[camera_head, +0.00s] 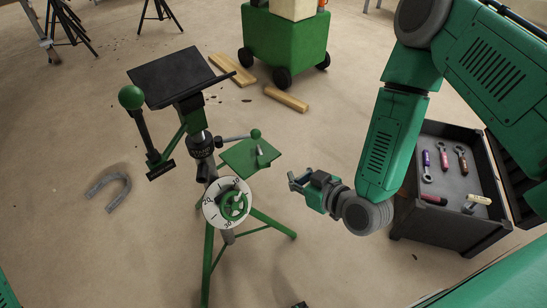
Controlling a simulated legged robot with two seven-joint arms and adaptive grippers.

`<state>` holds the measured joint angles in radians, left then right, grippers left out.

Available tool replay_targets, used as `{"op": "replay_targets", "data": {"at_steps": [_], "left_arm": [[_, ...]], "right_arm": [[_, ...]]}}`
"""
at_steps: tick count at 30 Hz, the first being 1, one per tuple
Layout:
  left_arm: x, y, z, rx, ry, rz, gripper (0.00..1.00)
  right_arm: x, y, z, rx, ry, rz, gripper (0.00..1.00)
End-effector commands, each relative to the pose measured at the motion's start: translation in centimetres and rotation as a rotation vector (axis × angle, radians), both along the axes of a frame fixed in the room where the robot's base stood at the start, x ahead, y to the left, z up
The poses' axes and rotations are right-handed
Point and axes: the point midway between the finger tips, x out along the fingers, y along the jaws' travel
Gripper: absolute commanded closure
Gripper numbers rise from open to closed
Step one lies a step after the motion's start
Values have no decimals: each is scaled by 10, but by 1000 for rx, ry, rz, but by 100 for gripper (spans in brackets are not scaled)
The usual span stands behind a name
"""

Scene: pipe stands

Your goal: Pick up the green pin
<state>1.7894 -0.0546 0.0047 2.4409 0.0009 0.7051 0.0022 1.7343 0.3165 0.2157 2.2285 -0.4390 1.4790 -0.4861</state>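A green pipe stand (209,245) on splayed legs stands left of centre. It has a numbered white dial (213,214) and a small green plate (240,157). A small grey piece stands upright on that plate, with a green ball (255,134) just above it; I cannot tell whether this is the green pin. A larger green ball (131,97) tops a dark post at the stand's left. My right gripper (294,181) is right of the plate, apart from it, with its fingers spread and nothing between them. My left gripper is not in view.
A black tool cart (414,222) with several coloured tools stands at the right, behind my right arm. A green wheeled cart (285,45) and wooden blocks (287,99) are at the back. A grey U-shaped piece (108,188) lies on the floor at left.

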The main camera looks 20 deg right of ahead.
Motion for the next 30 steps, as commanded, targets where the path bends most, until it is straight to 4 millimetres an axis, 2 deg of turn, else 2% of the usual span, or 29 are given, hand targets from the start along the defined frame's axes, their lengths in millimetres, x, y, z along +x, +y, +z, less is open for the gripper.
{"op": "replay_targets", "data": {"at_steps": [3, 6, 18, 20, 24, 25, 30], "left_arm": [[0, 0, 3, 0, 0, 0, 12], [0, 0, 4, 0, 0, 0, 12], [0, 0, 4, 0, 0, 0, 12], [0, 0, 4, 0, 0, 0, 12], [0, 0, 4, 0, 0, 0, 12], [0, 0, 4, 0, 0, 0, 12], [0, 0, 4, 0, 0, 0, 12]], "right_arm": [[-16, -6, 0, -1, 2, 0, 100], [-22, -8, 0, 1, -1, 1, 100], [-25, -9, 0, 0, -2, 0, 98], [-25, -9, 0, 0, -2, 0, 77], [-25, -9, 0, 0, -2, 0, 28], [-25, -9, 0, 0, -2, 0, 20], [-25, -9, 0, 0, -2, 0, 20]]}}
